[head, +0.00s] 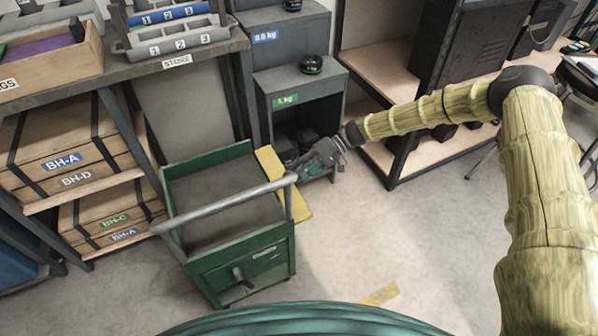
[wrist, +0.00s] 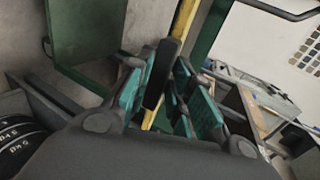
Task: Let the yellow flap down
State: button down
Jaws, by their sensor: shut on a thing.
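The yellow flap (head: 269,165) is along the right side of the green cart (head: 250,262). It shows as a panel partly behind the cart's grey handle bar, and I cannot tell its exact tilt. My gripper (head: 298,168) reaches it from the right, at its outer side. In the wrist view the flap (wrist: 184,20) is a thin yellow strip, seen nearly edge-on, running down between the fingers of my gripper (wrist: 168,85). The fingers hide part of the strip.
A grey handle bar (head: 225,203) crosses above the cart's tray. A grey cabinet with a "1 kg" label (head: 285,99) stands close behind the gripper. A shelf with wooden boxes (head: 68,165) is at left.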

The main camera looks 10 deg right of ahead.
jog(key=shift+s+f, duration=0.2)
jog(key=shift+f, duration=0.05)
jog(key=c, duration=1.4)
grip_release()
jog(key=shift+w+a, duration=0.1)
jog(key=shift+a, duration=0.1)
jog(key=shift+r, duration=0.1)
jog(key=shift+d, duration=0.15)
jog(key=v, duration=1.2)
